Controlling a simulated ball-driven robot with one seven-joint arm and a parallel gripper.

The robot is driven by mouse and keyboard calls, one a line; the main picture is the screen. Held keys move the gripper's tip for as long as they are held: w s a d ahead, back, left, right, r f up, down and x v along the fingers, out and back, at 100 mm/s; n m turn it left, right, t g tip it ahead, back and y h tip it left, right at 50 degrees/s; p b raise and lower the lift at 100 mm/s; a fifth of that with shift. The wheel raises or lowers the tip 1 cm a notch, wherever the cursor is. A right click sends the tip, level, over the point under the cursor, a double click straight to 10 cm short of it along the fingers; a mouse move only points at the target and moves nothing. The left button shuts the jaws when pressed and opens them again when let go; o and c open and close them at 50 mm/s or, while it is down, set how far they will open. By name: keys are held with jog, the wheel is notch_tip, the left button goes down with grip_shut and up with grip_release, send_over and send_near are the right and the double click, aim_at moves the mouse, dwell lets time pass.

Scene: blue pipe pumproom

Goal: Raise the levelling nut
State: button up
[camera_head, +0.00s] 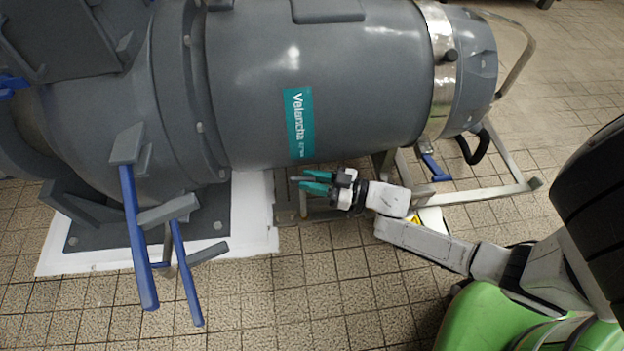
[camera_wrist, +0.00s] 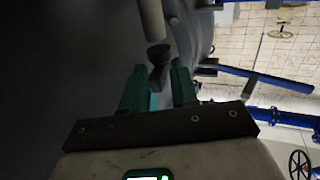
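My gripper (camera_head: 303,182) has teal fingers and reaches left, low beside the grey pump body (camera_head: 370,80). In the wrist view my gripper (camera_wrist: 158,72) is open, its fingers apart. A dark nut-like piece (camera_wrist: 159,53) at the end of a pale grey rod (camera_wrist: 151,20) shows between and just beyond the fingertips; it looks like the levelling nut. I cannot tell whether either finger touches it. In the head view the nut is too small to make out clearly near the fingertips.
A blue-handled lever (camera_head: 138,240) stands out at the left, above a white plinth (camera_head: 255,225). A metal frame (camera_head: 480,193) runs along the floor at right, with a blue lever (camera_head: 434,168) near it. The tiled floor (camera_head: 330,290) in front is clear.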

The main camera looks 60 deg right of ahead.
grip_shut()
jog(key=shift+m+h+p, duration=0.3)
jog(key=shift+h+p, duration=0.1)
jog(key=shift+s+r+m+t+h+p, duration=0.15)
jog(key=shift+m+t+h+p, duration=0.15)
jog(key=shift+m+h+p, duration=0.55)
jog(key=a+m+g+h, duration=0.1)
jog(key=m+g+h, duration=0.3)
jog(key=m+h, duration=0.1)
jog(key=w+a+m+g+h+p, duration=0.1)
jog(key=m+g+h, duration=0.3)
jog(key=h, duration=0.3)
jog(key=a+f+m+g+h, duration=0.1)
jog(key=m+g+h, duration=0.2)
jog(key=m+h, duration=0.2)
jog(key=shift+w+a+m+g+h, duration=0.15)
jog(key=shift+m+g+h, duration=0.25)
jog(key=shift+h, duration=0.65)
jog(key=shift+c, duration=1.6)
grip_release()
jog(key=shift+w+a+r+m+g+b, duration=0.1)
jog(key=shift+w+r+m+g+b, duration=0.1)
jog(key=shift+m+g+b, duration=0.3)
